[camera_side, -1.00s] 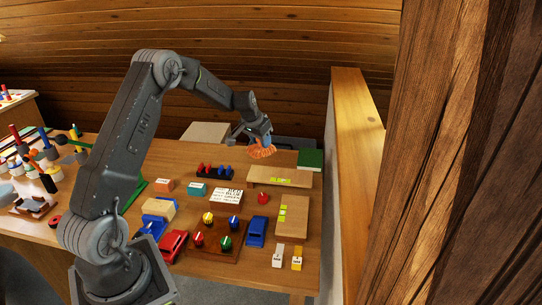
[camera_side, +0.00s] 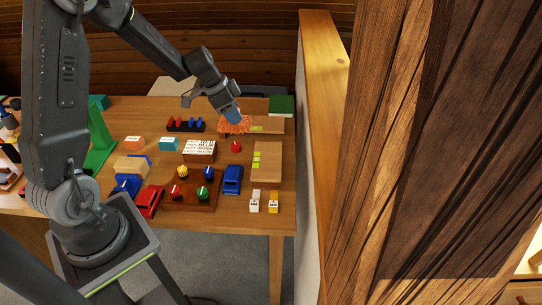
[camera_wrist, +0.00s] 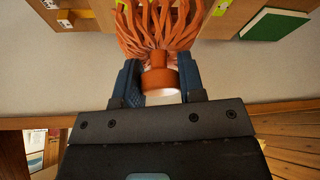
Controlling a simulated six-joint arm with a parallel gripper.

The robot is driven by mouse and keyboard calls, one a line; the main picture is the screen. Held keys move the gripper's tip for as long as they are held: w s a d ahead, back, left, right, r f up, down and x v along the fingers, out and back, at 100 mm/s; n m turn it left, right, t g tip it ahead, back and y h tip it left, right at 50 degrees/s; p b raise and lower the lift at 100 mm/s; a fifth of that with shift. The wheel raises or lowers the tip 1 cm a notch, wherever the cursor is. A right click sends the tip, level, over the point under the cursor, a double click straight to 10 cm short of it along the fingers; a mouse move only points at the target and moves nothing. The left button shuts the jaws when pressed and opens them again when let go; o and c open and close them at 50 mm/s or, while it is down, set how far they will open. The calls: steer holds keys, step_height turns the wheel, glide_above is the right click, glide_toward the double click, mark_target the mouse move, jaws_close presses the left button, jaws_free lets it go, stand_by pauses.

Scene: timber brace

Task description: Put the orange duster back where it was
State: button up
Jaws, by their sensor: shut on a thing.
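The orange duster (camera_side: 236,125) has a fringe of orange strands and an orange collar. My gripper (camera_side: 233,113) is shut on it, with the strands hanging below the fingers. In the side view the duster overlaps the left end of the back wooden board (camera_side: 276,126); I cannot tell whether it touches the board. In the wrist view the blue fingers of my gripper (camera_wrist: 158,84) clasp both sides of the collar of the duster (camera_wrist: 160,28).
A green book (camera_side: 281,105) lies at the back right corner. A rack with red and blue pieces (camera_side: 186,125) stands to the left. A red knob (camera_side: 236,146), a blue car (camera_side: 232,179) and a second board (camera_side: 268,162) are nearer the front. A wooden partition (camera_side: 327,80) borders the right.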

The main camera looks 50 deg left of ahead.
steer(key=w+d+f, duration=0.2)
steer(key=d, duration=0.1)
steer(key=w+d+f, duration=0.2)
steer(key=d, duration=0.1)
steer(key=w+d+f, duration=0.2)
steer(key=d, duration=0.1)
steer(key=shift+f, duration=2.3)
steer(key=shift+f, duration=0.1)
steer(key=o, duration=0.9)
